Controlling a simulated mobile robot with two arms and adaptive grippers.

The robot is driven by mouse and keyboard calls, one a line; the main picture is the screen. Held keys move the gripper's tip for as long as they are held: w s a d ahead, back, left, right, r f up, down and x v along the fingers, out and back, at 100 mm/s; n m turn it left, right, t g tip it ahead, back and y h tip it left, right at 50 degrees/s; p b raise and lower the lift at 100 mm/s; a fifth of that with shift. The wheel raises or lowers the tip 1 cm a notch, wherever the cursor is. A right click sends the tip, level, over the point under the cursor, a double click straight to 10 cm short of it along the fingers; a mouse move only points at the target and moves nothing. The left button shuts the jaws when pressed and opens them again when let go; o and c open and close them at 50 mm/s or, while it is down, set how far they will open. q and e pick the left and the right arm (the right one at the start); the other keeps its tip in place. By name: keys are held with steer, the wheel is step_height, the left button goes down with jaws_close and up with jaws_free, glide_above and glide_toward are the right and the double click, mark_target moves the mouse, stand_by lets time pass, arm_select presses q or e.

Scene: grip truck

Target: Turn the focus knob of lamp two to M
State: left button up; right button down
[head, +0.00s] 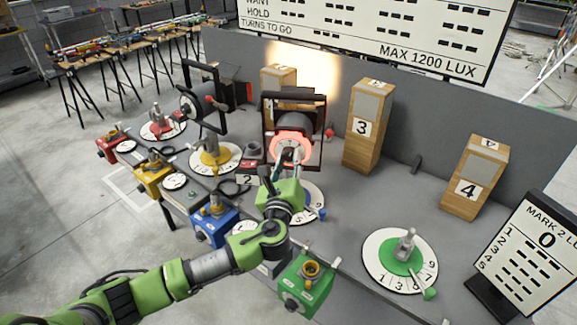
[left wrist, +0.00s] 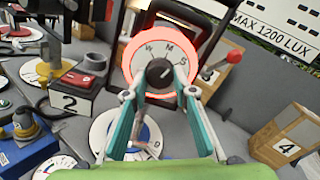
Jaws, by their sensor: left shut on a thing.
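Lamp two (head: 294,121) stands in a black frame behind the box marked 2 (head: 247,180). Its rear dial (left wrist: 150,55) carries the letters W, M and S inside a red ring, with M near the top. The black focus knob (left wrist: 160,73) is at the dial's centre; its pale mark is too small to read surely. My left gripper (head: 284,160) reaches up to the dial from below. In the left wrist view its two teal fingers (left wrist: 160,95) stand on either side of the knob, closed on it. My right gripper is in neither view.
A red ball-ended lever (left wrist: 233,57) stands right of the dial. Wooden boxes marked 3 (head: 362,128) and 4 (head: 468,188) stand to the right. A green-centred dial (head: 400,255) lies at right.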

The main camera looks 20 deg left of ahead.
arm_select(q)
steer(key=n+b, duration=0.1)
steer(key=n, duration=0.2)
steer(key=shift+n+b, duration=0.3)
steer(key=shift+b, duration=0.1)
stand_by(0.4)
steer(key=o, duration=1.1)
steer(key=shift+s, duration=0.15)
steer(key=s, duration=0.3)
steer(key=s+d, duration=0.1)
steer(key=s, duration=0.3)
steer(key=s+d, duration=0.1)
steer(key=s, duration=0.3)
steer(key=shift+s, duration=0.25)
steer(key=shift+n, duration=0.3)
